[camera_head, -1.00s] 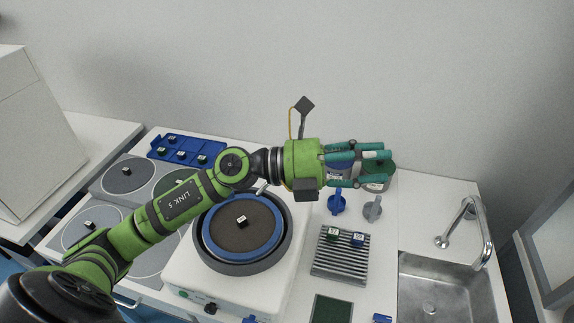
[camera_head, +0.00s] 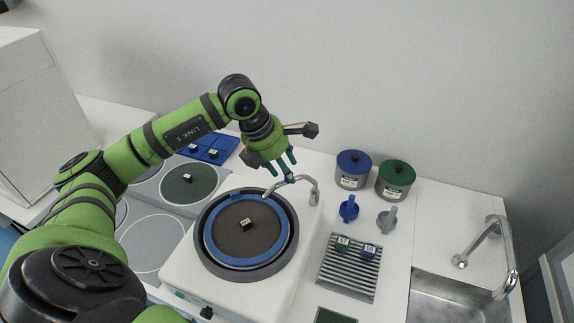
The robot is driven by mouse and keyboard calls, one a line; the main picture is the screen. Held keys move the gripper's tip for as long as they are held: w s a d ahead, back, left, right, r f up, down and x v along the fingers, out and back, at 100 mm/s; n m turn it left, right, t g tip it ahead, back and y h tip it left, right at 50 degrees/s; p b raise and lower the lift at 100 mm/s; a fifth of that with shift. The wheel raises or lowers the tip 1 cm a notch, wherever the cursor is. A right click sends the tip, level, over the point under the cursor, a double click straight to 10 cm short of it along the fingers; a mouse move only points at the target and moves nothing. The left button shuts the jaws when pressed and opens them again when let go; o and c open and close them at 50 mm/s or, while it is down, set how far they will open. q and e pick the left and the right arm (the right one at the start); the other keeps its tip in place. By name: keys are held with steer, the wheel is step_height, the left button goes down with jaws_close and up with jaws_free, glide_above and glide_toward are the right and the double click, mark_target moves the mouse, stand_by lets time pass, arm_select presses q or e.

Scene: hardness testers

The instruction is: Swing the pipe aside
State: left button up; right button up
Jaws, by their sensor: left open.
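The pipe (camera_head: 315,187) is a thin grey bent tube. It rises from the right rear of the white polishing machine (camera_head: 182,262) and reaches left over the rear edge of the round blue-rimmed disc (camera_head: 213,236). My left gripper (camera_head: 282,175) is open, with teal fingers pointing down at the pipe's upper part. The fingertips are close to the pipe; whether they touch it or straddle it I cannot tell. My right gripper is not in view.
A small dark sample (camera_head: 246,224) sits on the disc. A blue-lidded jar (camera_head: 353,170) and a green-lidded jar (camera_head: 396,180) stand right of the pipe. A slatted rack (camera_head: 343,277) holds two samples. A sink (camera_head: 446,300) with a tap (camera_head: 494,232) is at right.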

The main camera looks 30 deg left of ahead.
arm_select(q)
steer(key=shift+x, duration=0.9)
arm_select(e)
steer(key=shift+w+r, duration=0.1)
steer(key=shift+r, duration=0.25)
arm_select(q)
jaws_close()
steer(key=shift+r, duration=0.1)
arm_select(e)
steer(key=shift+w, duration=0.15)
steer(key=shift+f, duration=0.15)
